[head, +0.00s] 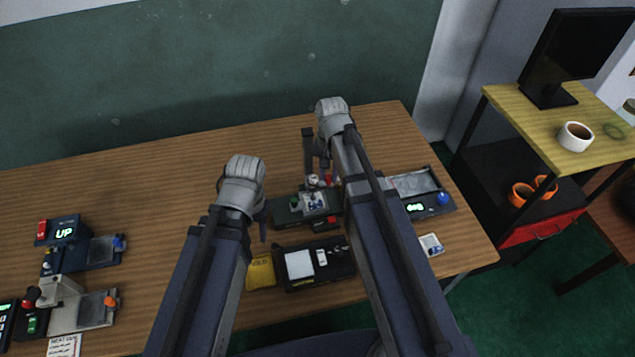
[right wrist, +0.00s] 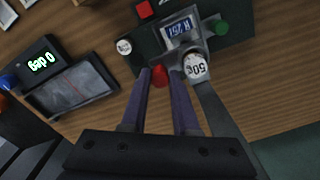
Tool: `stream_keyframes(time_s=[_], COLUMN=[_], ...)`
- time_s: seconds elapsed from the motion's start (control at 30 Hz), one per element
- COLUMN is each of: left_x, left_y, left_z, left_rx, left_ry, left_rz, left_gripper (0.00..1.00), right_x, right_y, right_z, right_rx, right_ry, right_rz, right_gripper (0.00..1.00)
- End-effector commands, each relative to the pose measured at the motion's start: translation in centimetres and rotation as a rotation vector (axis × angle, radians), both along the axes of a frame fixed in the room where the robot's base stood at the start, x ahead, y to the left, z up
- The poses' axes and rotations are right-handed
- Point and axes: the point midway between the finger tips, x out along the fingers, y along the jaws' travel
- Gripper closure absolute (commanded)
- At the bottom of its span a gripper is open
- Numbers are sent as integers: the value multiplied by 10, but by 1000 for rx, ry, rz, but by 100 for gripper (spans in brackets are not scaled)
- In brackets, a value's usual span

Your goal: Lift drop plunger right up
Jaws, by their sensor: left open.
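A red knob (right wrist: 159,77), possibly the drop plunger, shows between the fingertips of my right gripper (right wrist: 160,72). The fingers stand apart with the knob filling the gap; I cannot tell whether they touch it. My left gripper (head: 263,228) is open and empty, above the table left of the tower. My right arm hides part of the tower in the head view.
A black tray with a white pad (head: 299,264) and a yellow pouch (head: 261,271) lie in front of the tower. A device with a green display and grey pan (head: 418,184) stands at right. More devices stand at far left (head: 100,250). The middle-left table is clear.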

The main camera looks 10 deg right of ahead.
Motion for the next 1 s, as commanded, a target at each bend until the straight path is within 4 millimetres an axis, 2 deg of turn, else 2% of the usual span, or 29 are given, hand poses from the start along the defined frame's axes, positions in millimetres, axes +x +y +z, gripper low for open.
stream_keyframes(time_s=[0.03,0.23,0.57,1.0], left_x=[0,0,0,0], left_y=[0,0,0,0], left_z=[0,0,4,29], left_rx=[0,0,0,0], left_ry=[0,0,0,0], left_rz=[0,0,0,0], left_gripper=[50,50,50,50], right_x=[0,0,0,0], right_y=[0,0,0,0], right_z=[0,0,4,29], right_rx=[0,0,0,0], right_ry=[0,0,0,0], right_rz=[0,0,0,0], right_gripper=[78,100,100,100])
